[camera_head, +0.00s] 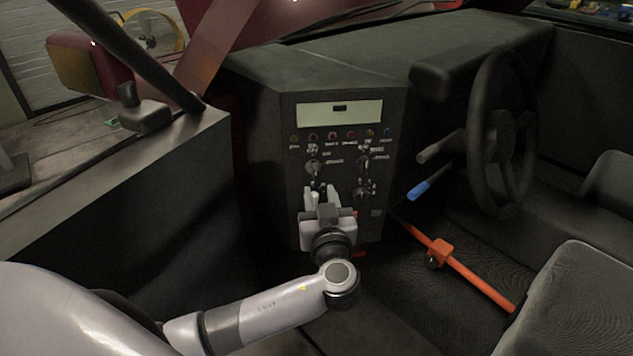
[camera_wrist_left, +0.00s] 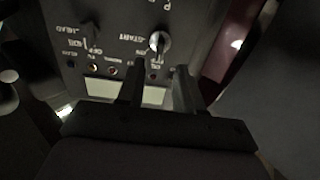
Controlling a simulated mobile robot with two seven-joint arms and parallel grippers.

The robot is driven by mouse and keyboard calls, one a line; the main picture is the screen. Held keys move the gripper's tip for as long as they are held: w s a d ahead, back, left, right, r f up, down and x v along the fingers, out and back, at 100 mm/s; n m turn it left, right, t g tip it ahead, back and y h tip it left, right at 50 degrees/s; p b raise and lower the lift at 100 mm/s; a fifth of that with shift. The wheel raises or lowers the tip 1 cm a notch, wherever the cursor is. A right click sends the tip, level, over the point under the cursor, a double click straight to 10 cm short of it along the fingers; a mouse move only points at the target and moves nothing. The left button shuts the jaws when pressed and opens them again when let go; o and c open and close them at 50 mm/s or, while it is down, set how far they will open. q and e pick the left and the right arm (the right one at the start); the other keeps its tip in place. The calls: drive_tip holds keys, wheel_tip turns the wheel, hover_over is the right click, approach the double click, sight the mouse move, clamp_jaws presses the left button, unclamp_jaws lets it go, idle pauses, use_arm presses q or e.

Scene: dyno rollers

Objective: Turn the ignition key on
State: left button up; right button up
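A black control panel (camera_head: 288,200) fills the middle of the head view. On its left side is a small metal key-like switch (camera_head: 313,166) beside a label that seems to read START. It also shows in the left wrist view (camera_wrist_left: 160,42), where the panel appears upside down. My left gripper (camera_head: 322,190) is just in front of the panel, a little below this switch in the head view. Contact cannot be told. My right gripper is not in view.
More switches (camera_head: 364,188) sit on the panel's right, under coloured lamps (camera_head: 332,136) and a pale display (camera_head: 339,113). A steering wheel (camera_head: 480,130), a blue-handled lever (camera_head: 420,189) and an orange bar (camera_head: 470,272) are at right. A door sill (camera_head: 110,170) is at left.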

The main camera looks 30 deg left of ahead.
sight(316, 177)
use_arm(q)
drive_tip(key=x, duration=0.5)
drive_tip(key=shift+w+a+p, duration=0.2)
drive_tip(key=shift+w+p, duration=0.1)
drive_tip(key=shift+p, duration=0.05)
clamp_jaws()
